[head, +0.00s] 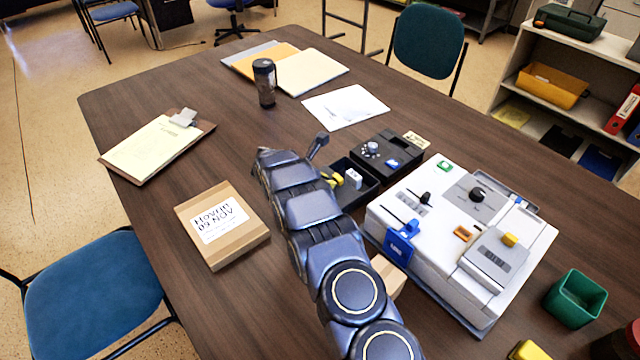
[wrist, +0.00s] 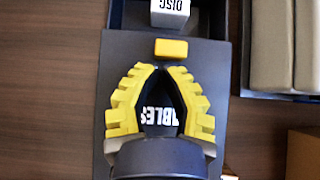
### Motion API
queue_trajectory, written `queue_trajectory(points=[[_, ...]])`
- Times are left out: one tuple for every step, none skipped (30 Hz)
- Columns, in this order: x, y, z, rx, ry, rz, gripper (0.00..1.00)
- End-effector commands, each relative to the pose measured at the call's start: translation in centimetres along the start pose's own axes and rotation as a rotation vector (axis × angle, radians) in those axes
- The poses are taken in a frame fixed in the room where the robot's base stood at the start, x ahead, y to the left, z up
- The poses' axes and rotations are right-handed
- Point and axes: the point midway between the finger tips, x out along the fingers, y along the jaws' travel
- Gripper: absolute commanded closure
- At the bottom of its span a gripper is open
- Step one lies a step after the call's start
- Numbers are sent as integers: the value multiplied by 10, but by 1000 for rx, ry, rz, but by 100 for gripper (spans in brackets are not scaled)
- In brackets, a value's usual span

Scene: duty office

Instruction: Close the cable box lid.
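The cable box (head: 362,192) is a dark open-topped box near the table's middle in the head view, with a grey block (head: 353,178) inside. In the wrist view the block (wrist: 170,13) reads "DISC" and shows in the uncovered part. The dark grey lid (wrist: 215,75) covers the nearer part, so the box is partly open. A yellow tab (wrist: 171,48) stands on the lid near its edge. My gripper (wrist: 160,68) has yellow fingers with tips together, nothing between them, just short of the tab. Contact cannot be told. Part of a label reading "ABLES" shows between the fingers. My arm hides most of the lid in the head view.
A white device (head: 425,245) stands to the right. A cardboard box (head: 222,250), clipboard (head: 160,145) and dark tumbler (head: 265,85) stand further left and back. Bare tabletop lies left of the box.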

Motion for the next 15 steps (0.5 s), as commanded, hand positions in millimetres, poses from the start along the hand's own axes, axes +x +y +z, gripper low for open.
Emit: queue_trajectory(points=[[0,0,0,0,0,0,100],[0,0,0,0,0,1,100],[0,0,0,-1,0,0,100],[0,0,0,0,0,0,100],[0,0,0,0,0,0,100],[0,0,0,0,0,0,100],[0,0,0,0,0,0,100],[0,0,0,0,0,0,100],[2,0,2,2,0,0,100],[4,0,4,3,0,-1,100],[7,0,7,4,0,-1,100],[12,0,13,6,-1,-2,100],[17,0,17,6,-1,-2,100],[22,-1,22,7,-1,-3,100],[28,0,29,8,-1,-3,100]])
